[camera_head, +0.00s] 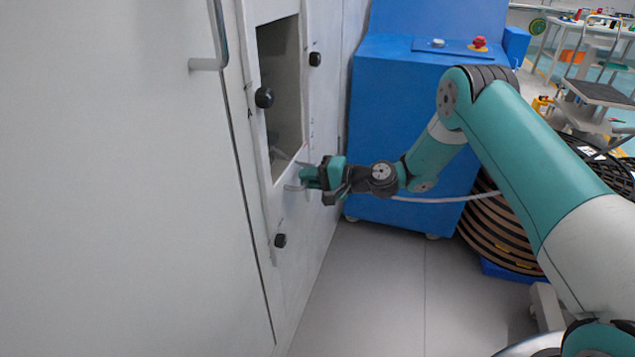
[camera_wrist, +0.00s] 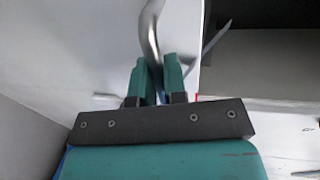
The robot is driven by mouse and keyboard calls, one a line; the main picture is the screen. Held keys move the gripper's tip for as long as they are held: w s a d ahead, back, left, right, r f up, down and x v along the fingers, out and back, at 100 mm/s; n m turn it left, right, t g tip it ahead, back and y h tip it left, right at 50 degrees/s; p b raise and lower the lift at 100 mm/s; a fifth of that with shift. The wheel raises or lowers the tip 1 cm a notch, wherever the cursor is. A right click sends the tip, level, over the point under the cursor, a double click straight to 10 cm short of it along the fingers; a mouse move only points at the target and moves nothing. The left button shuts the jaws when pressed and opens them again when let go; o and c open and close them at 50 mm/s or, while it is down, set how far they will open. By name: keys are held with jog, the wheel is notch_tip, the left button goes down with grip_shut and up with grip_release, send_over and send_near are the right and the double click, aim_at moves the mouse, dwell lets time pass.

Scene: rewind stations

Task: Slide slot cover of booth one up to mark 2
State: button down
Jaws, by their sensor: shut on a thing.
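My gripper (camera_head: 302,176) reaches the white booth front at the lower end of a tall dark slot opening (camera_head: 281,85). In the wrist view the gripper (camera_wrist: 158,66) is shut on a curved grey metal handle (camera_wrist: 151,28), which passes between the two green fingers. The handle stands off a white panel, seemingly the slot cover (camera_wrist: 105,45); its outline is partly hidden by the gripper. A dark opening shows to the right of the panel. A short red mark (camera_wrist: 196,98) lies beside the right finger. Mark numbers are too small to read.
Black knobs (camera_head: 264,97) stick out around the slot. A large white door with a metal bar handle (camera_head: 222,40) is at left. A blue cabinet (camera_head: 400,110) stands behind my arm. Striped reels (camera_head: 500,235) lie at right. The grey floor below the gripper is clear.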

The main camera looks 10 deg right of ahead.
jog(key=shift+r, duration=0.55)
jog(key=c, duration=1.2)
grip_release()
jog(key=shift+d, duration=0.1)
jog(key=shift+f, duration=0.1)
jog(key=v, duration=1.7)
jog(key=shift+s+d, duration=0.15)
jog(key=shift+s, duration=0.05)
jog(key=shift+r, duration=0.25)
